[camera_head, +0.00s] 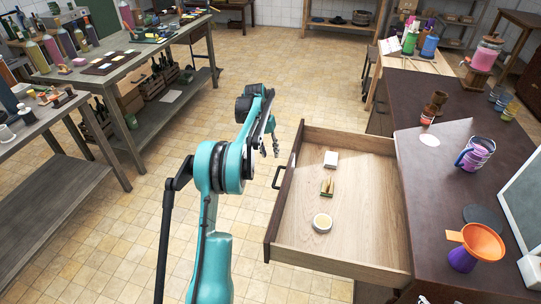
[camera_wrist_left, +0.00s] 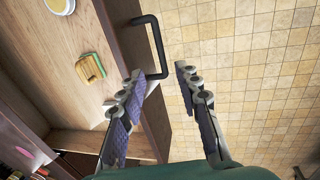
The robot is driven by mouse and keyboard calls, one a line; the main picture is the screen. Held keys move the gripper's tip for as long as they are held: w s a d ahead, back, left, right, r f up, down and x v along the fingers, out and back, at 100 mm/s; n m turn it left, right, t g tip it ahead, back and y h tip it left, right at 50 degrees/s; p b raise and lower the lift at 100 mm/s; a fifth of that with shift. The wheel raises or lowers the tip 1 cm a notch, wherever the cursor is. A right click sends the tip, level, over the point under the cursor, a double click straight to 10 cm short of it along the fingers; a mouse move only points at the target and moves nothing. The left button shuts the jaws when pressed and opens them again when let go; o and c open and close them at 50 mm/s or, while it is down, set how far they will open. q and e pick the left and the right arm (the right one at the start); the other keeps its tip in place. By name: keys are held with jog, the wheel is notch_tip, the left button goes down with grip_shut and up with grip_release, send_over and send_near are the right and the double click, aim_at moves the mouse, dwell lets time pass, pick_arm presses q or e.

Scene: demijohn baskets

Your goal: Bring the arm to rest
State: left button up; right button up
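My left arm, teal and black, rises from the bottom of the head view. Its gripper (camera_head: 269,148) is beside the open drawer's front, on the handle side. In the left wrist view the two purple-padded fingers (camera_wrist_left: 160,76) stand apart with nothing between them. The black drawer handle (camera_wrist_left: 158,45) lies beyond the fingertips there; I cannot tell whether they touch. The handle (camera_head: 278,177) also shows in the head view. My right gripper is in neither view.
The open wooden drawer (camera_head: 350,225) holds a white block (camera_head: 331,159), a small green-and-tan item (camera_head: 327,187) and a round tin (camera_head: 322,223). A dark counter (camera_head: 450,170) with a mug and funnel stands right. Workbenches stand left. Tiled floor between is clear.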

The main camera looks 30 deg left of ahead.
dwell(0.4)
pick_arm(q)
jog(key=s+d+r+m+t+y, duration=0.1)
jog(key=s+d+r+t, duration=0.1)
jog(key=s+d+r, duration=0.6)
jog(key=s+d+r+m+t+y, duration=0.1)
jog(key=s+d+r, duration=0.35)
jog(key=d, duration=0.55)
jog(key=s+d+f+t, duration=0.1)
jog(key=s+d, duration=0.3)
jog(key=s, duration=0.5)
jog(key=s+d+f+m+t, duration=0.1)
jog(key=s+d+f+t, duration=0.1)
jog(key=s+d, duration=0.3)
jog(key=s+f, duration=0.1)
jog(key=s, duration=0.3)
jog(key=shift+s+f+m+t, duration=0.25)
jog(key=shift+f+m+t, duration=0.05)
jog(key=shift+f, duration=0.1)
